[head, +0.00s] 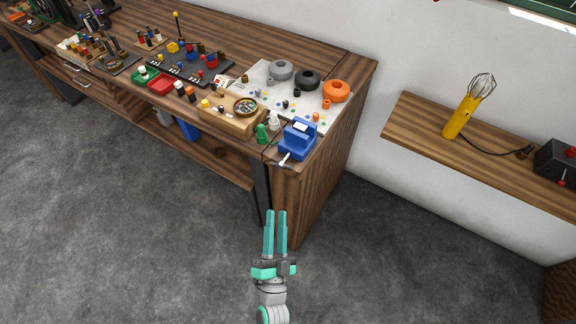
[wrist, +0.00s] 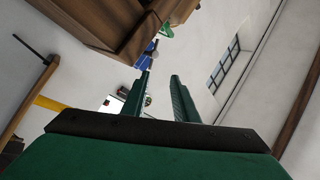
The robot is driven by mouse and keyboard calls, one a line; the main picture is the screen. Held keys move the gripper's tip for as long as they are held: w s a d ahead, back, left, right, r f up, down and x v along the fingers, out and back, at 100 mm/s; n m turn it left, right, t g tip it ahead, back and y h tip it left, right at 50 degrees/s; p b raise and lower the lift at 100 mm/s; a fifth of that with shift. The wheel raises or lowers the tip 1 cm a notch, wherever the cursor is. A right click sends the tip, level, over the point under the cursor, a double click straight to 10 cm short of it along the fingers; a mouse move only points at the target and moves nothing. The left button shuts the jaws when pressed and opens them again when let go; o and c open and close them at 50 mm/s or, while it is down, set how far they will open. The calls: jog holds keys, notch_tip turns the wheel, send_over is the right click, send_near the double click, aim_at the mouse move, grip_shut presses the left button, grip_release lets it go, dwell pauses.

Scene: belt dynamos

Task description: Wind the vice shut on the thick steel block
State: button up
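The blue vice (head: 296,142) stands at the front right corner of the wooden workbench (head: 318,170). Its pale handle (head: 285,160) points out toward the front. A light grey piece (head: 300,127) shows at the top of the vice, probably the steel block between the jaws; how tightly it sits I cannot tell. My gripper (head: 276,213) is in front of and below the vice, apart from it, with two teal fingers parallel. In the wrist view my gripper (wrist: 160,76) has its fingers spread with nothing between them. Part of the blue vice (wrist: 147,52) shows beyond the left finger.
A green bottle-like item (head: 262,133) and a white one (head: 274,120) stand left of the vice. A wall shelf (head: 410,122) is at right. The floor before the bench is clear.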

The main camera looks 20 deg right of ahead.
aim_at(287, 166)
jog(key=w+d+r+m+h, duration=0.1)
jog(key=w+d+r, duration=0.1)
jog(key=w, duration=0.2)
jog(key=w+d+r+m+h, duration=0.1)
jog(key=w+d+r, duration=0.1)
jog(key=w+d, duration=0.1)
jog(key=w+d+r+m+g+h, duration=0.1)
jog(key=w+d+r+m, duration=0.1)
jog(key=w, duration=0.3)
jog(key=shift+w+d+h, duration=0.3)
jog(key=shift+w+d, duration=0.1)
jog(key=shift+d, duration=0.2)
jog(key=shift+c, duration=0.2)
grip_shut()
